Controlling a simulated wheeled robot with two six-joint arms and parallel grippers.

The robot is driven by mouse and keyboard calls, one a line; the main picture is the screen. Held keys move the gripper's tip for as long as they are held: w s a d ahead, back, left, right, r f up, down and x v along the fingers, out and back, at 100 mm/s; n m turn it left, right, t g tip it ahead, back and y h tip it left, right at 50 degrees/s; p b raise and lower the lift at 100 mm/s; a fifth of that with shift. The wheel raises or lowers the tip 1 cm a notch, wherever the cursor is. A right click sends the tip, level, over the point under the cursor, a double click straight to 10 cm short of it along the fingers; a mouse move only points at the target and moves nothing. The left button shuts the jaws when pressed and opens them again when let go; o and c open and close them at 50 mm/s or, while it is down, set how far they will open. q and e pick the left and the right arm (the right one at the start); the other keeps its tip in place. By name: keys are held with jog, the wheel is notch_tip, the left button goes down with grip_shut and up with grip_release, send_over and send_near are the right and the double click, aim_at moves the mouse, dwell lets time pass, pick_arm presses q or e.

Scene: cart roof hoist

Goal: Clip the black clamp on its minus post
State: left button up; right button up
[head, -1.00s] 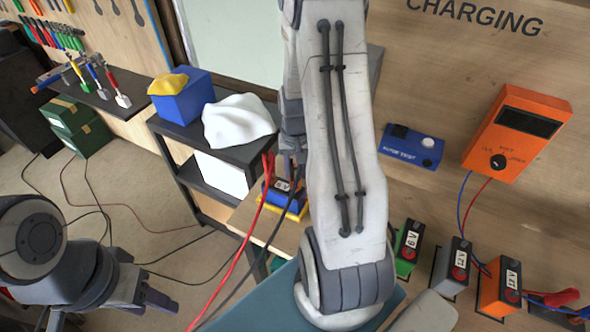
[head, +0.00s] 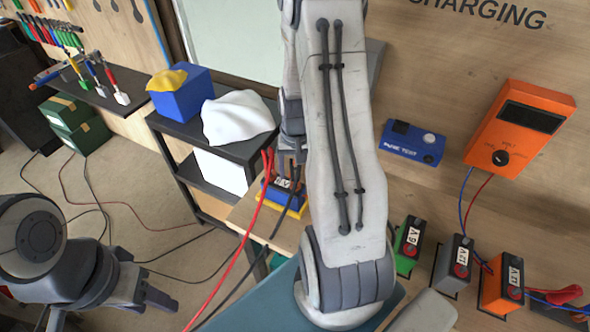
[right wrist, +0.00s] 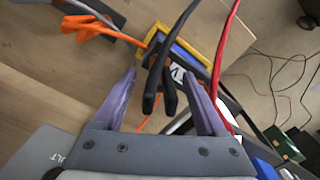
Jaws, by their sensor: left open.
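The blue battery (head: 285,188) with a white label sits in a yellow tray (head: 295,211) on the wooden bench; it also shows in the right wrist view (right wrist: 193,62). The black clamp (right wrist: 157,75) is at the battery, its handles toward my right gripper (right wrist: 160,80). That gripper's two fingers stand apart on either side of the handles, with gaps showing. Whether the clamp's jaws grip the minus post is hidden. A red lead (head: 268,185) runs at the battery's left side. My left gripper (head: 150,302) is open and empty, low at the left.
Small green (head: 408,247), grey (head: 455,262) and orange (head: 502,284) batteries stand on the right of the bench. An orange voltmeter (head: 520,130) and a blue tester (head: 413,143) are behind. A black shelf (head: 180,150) stands left of the bench. Cables lie on the floor.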

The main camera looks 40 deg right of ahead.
notch_tip(320, 180, up, 9)
jog(key=shift+r+b, duration=0.15)
jog(key=shift+b, duration=0.85)
jog(key=shift+r, duration=0.6)
